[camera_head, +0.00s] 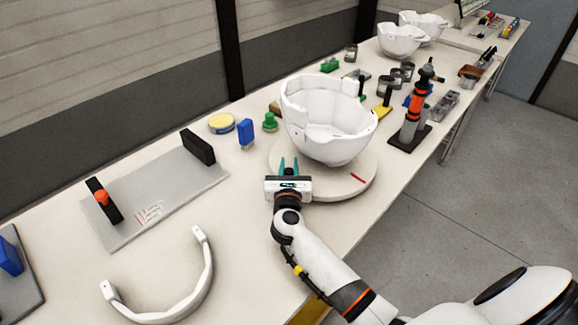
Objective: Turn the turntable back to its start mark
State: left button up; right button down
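The turntable (345,190) is a round pale disc near the table's front edge, with a short red line (357,178) on its top toward the right. A white helmet shell (325,118) sits open side up on it and hides its far part. My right gripper (289,165) is at the turntable's left side, its two teal fingers pointing away from me and apart, with nothing seen between them. Its body overlaps the disc's near left rim; I cannot tell whether it touches. No second mark on the table can be made out. My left gripper is not in view.
A grey plate (165,195) with black blocks and a white curved band (185,295) lie to the left. A green knob (270,122) and blue block (245,132) stand behind the gripper. A black and orange upright tool (413,112) stands right of the turntable. More shells (400,42) sit farther back.

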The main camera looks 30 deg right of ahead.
jog(key=shift+s+n+y+p, duration=0.3)
jog(key=shift+s+y+p, duration=0.1)
jog(key=shift+y+p, duration=0.1)
jog(key=c, duration=1.3)
grip_release()
jog(key=shift+o, duration=0.2)
jog(key=b+v, duration=0.1)
jog(key=v, duration=1.1)
jog(key=shift+d+f+b, duration=0.1)
jog(key=shift+f+b, duration=0.1)
jog(key=shift+b, duration=0.15)
jog(key=shift+f, duration=0.1)
